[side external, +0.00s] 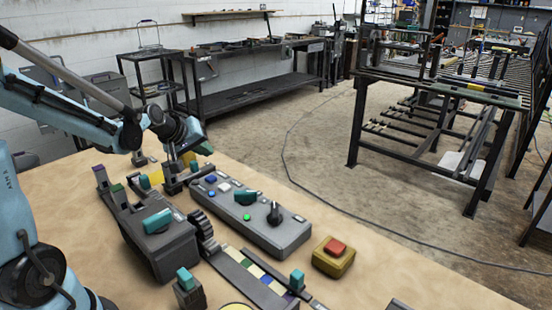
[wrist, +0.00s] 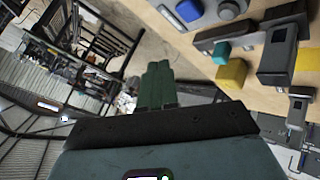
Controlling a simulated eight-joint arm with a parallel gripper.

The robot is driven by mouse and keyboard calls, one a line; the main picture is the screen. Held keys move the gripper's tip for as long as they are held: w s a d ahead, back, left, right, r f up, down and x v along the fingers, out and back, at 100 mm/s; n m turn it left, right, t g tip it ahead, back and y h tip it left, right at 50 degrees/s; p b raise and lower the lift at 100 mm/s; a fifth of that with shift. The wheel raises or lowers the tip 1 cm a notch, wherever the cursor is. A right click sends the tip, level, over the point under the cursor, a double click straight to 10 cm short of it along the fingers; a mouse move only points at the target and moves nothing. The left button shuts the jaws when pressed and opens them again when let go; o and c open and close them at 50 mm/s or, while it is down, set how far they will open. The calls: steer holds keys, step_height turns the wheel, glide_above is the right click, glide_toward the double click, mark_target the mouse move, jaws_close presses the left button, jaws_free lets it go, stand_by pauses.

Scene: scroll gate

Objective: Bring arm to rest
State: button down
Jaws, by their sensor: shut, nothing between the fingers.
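My gripper (wrist: 158,80) shows in the wrist view as two dark green fingers pressed together with nothing between them. In the side view my gripper (side external: 203,148) is at the end of my blue arm, above the far left part of the wooden table (side external: 400,285). It looks close to a dark bracket-like fixture (side external: 172,178) there, but I cannot tell the exact gap. In the wrist view a teal block (wrist: 221,53) and a yellow block (wrist: 232,74) lie to the right of the fingers, apart from them.
A grey control panel (side external: 285,237) with buttons and knobs lies mid-table. A dark box with a teal handle (side external: 157,220), a gear (side external: 203,232), a coloured strip (side external: 255,272) and a yellow box with a red button (side external: 335,248) stand nearer. A metal rack (side external: 355,125) stands beyond.

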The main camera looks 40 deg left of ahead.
steer(key=s+d+r+m+g+h, duration=0.1)
steer(key=s+d+m, duration=0.4)
steer(key=d, duration=0.4)
steer(key=s+d+m+g, duration=0.1)
steer(key=s+d+m, duration=0.5)
steer(key=s+d, duration=0.2)
steer(key=shift+d+r+h, duration=0.35)
steer(key=shift+d+h, duration=0.05)
steer(key=shift+d, duration=0.75)
steer(key=c, duration=1.8)
jaws_free()
steer(key=shift+c, duration=0.2)
